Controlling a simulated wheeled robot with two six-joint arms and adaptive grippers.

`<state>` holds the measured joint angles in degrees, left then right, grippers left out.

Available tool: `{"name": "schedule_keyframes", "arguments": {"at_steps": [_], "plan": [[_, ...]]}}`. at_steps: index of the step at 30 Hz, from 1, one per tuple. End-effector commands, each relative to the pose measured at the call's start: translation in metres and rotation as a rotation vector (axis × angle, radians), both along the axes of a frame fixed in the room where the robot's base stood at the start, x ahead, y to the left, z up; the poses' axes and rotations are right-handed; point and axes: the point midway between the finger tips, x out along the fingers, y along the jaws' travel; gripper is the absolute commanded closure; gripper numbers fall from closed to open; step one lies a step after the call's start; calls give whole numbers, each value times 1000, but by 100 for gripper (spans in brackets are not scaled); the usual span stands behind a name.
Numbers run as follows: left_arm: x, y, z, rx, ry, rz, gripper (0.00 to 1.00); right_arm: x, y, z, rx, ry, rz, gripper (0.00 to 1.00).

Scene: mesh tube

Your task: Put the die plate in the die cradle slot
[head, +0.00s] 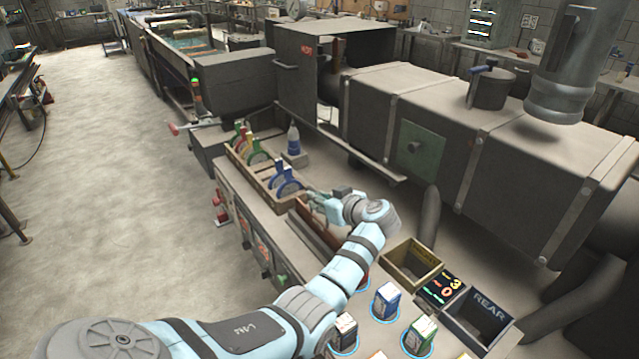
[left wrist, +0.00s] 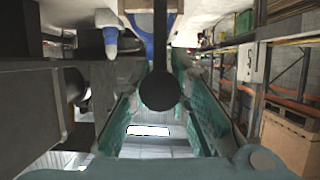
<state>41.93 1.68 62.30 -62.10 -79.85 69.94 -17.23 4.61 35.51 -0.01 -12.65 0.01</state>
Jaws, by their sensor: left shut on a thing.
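My left gripper (head: 314,196) is over the workbench, beside the blue pieces (head: 286,177) at the near end of the wooden rack (head: 262,178). In the left wrist view its two green-padded fingers (left wrist: 160,85) are closed on a dark round-ended piece with a straight stem (left wrist: 159,92). I cannot tell for certain whether this is the die plate. Blue parts (left wrist: 147,48) show beyond it. Red, green and yellow pieces (head: 256,158) stand in the rack. I cannot clearly make out the die cradle slot. My right gripper is out of view.
A brown board or tray (head: 318,228) lies under my left gripper. A bottle (head: 293,141) stands behind the rack. An open wooden bin (head: 392,270), a black REAR bin (head: 457,326) and several small boxes (head: 386,300) occupy the near bench. A large grey machine (head: 500,130) lines the back.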

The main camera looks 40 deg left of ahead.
Motion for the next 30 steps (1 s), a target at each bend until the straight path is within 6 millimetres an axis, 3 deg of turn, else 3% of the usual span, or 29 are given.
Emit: {"name": "schedule_keyframes", "arguments": {"at_steps": [3,9,10,13,23,26,30], "plan": [[0,1,-13,4,-3,1,100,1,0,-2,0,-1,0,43],[0,1,-13,4,-4,0,100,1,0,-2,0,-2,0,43],[0,0,-15,1,-1,0,80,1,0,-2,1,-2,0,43],[0,0,-15,1,0,0,64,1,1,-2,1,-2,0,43],[0,-2,-14,1,0,0,63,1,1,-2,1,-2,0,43],[-2,-10,-11,0,-1,-2,63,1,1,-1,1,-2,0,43],[-10,-36,0,-3,-4,-3,63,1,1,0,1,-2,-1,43]]}}
